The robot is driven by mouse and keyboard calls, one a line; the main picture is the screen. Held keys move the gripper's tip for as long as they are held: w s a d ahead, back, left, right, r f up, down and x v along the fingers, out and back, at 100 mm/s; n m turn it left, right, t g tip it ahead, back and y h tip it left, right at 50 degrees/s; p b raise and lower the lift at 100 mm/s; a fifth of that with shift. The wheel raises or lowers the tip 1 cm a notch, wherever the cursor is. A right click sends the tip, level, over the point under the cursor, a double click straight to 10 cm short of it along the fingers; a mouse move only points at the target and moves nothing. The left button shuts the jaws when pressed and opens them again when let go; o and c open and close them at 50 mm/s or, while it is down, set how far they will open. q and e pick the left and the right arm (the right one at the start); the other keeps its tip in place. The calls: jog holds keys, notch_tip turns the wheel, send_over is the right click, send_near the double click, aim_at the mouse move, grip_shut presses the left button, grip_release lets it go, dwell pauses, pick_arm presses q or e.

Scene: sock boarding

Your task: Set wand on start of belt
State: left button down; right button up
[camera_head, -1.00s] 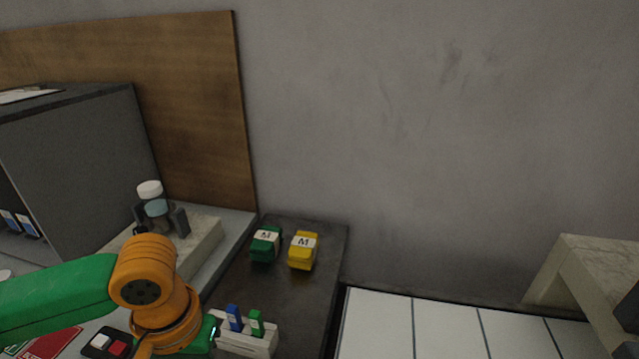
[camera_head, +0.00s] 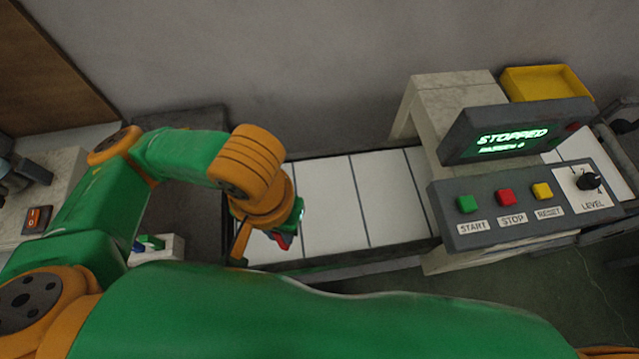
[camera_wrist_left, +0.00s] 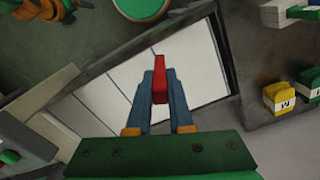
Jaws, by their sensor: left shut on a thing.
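The wand (camera_wrist_left: 160,80) is a red bar in the left wrist view, pinched between the two blue fingers of my left gripper (camera_wrist_left: 161,98). In the head view only a small red part of the wand (camera_head: 285,241) shows below my left gripper (camera_head: 290,228). The belt (camera_head: 345,210) has white slats and a dark frame. My gripper and the wand are over its left end. I cannot tell whether the wand touches the slats. The belt also shows behind the wand in the left wrist view (camera_wrist_left: 204,68). My right gripper is not in view.
A control panel (camera_head: 520,225) with START, STOP and RESET buttons stands at the right, under a display (camera_head: 515,135) reading STOPPED. A pale housing (camera_head: 410,118) spans the belt's right part. Yellow and green M blocks (camera_wrist_left: 281,98) lie on the dark table beside the belt.

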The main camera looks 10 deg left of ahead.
pick_arm(q)
jog(key=w+f, duration=0.4)
jog(key=w+a+f+b, duration=0.1)
jog(key=w+f, duration=0.3)
jog(key=w+a+f+b, duration=0.1)
jog(key=w+f, duration=0.3)
jog(key=shift+w+a+f, duration=0.15)
jog(key=shift+a+f, duration=0.1)
jog(key=shift+f, duration=0.2)
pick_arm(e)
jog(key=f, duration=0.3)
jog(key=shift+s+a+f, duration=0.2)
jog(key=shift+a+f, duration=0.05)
pick_arm(q)
jog(key=c, duration=0.8)
grip_release()
jog(key=shift+f, duration=0.1)
